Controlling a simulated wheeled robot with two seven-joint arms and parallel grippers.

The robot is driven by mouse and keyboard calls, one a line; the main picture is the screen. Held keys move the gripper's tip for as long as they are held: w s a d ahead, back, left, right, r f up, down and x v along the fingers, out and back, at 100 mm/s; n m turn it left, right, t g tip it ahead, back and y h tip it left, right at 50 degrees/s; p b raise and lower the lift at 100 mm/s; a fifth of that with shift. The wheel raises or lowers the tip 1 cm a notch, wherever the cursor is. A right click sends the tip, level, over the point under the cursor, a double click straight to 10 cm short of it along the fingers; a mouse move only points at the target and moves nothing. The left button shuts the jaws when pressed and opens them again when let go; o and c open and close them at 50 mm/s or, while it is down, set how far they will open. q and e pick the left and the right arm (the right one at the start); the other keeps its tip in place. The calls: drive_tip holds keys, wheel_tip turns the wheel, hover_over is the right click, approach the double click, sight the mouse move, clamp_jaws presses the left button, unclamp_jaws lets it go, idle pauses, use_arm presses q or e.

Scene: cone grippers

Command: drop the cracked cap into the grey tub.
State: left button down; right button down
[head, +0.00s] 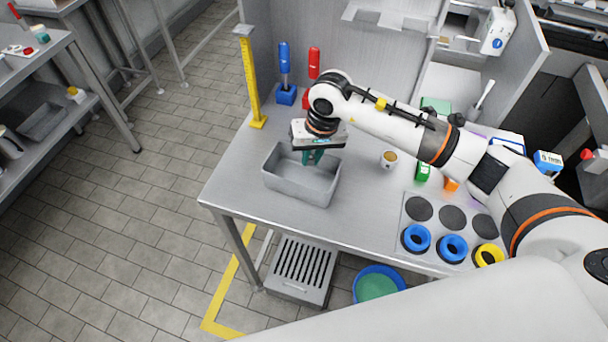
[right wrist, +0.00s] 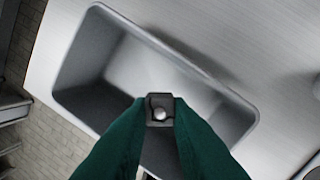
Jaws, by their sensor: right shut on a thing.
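The grey tub (head: 290,186) stands on the left part of the metal table, open side up. It also shows in the right wrist view (right wrist: 75,62), where its visible floor looks empty. My right gripper (head: 312,160), with green fingers, is over the tub's back right part, pointing down. In the right wrist view its fingers are shut on a small dark square piece with a pale round middle, the cap (right wrist: 160,108). The cap appears above the tub's opening; its height is hard to judge. No crack can be made out. My left gripper is not in view.
Right of the tub are a small cup (head: 389,159) and a panel with dark discs (head: 419,208), blue rings (head: 416,239) and a yellow ring (head: 489,255). A yellow post (head: 249,85) and a blue holder (head: 286,95) stand behind. The table's front left edge is close to the tub.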

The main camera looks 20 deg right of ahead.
drive_tip(key=c, duration=1.3)
unclamp_jaws()
drive_tip(key=shift+o, duration=0.2)
wheel_tip(320, 180, up, 12)
drive_tip(key=s+d+b, duration=0.1)
drive_tip(key=b, duration=0.1)
drive_tip(key=shift+s+d+b, duration=0.15)
drive_tip(key=shift+d+b, duration=0.15)
drive_tip(key=shift+b, duration=0.1)
drive_tip(key=shift+f, duration=0.15)
